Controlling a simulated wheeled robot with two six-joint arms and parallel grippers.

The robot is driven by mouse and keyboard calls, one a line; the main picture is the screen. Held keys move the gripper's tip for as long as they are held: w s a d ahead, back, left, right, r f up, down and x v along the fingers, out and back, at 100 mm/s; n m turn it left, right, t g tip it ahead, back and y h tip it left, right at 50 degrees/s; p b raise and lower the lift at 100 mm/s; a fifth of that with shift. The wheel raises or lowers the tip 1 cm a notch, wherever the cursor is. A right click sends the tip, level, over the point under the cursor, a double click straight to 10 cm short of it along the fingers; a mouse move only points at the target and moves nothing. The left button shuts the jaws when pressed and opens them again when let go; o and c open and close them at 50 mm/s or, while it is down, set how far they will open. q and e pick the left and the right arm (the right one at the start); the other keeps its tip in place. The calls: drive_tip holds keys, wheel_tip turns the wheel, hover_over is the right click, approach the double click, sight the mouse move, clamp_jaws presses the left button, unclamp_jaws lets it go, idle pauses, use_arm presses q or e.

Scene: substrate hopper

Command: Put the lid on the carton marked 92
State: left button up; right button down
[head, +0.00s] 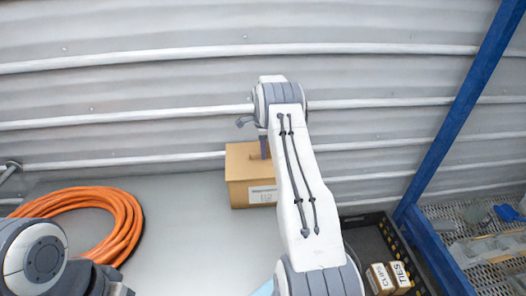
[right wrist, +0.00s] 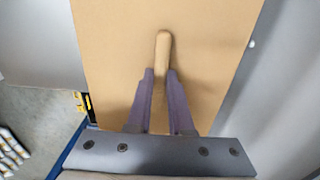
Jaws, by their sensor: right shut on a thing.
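A tan cardboard carton (head: 240,194) stands on the grey surface near the back wall. Its white front label (head: 263,194) is too small to read surely. A flat tan lid (right wrist: 115,45) with a raised bar handle (right wrist: 163,50) fills much of the right wrist view. In the head view the lid (head: 240,160) appears to lie on top of the carton; its exact seating cannot be told. My right gripper (head: 264,150) is shut on the handle, with its fingers (right wrist: 160,78) on both sides of it. My left gripper is not in view; only part of that arm shows.
A coiled orange hose (head: 128,215) lies to the left on the grey surface. At the right, a black tray (head: 352,229) holds small boxes (head: 380,279), beside a blue post (head: 450,125) and a mesh shelf (head: 490,245) with loose items. A corrugated wall is close behind the carton.

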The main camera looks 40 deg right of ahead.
drive_tip(key=c, duration=0.7)
unclamp_jaws()
drive_tip(key=shift+c, duration=0.2)
drive_tip(key=shift+r, duration=0.2)
wheel_tip(320, 180, up, 10)
drive_tip(key=b, duration=0.4)
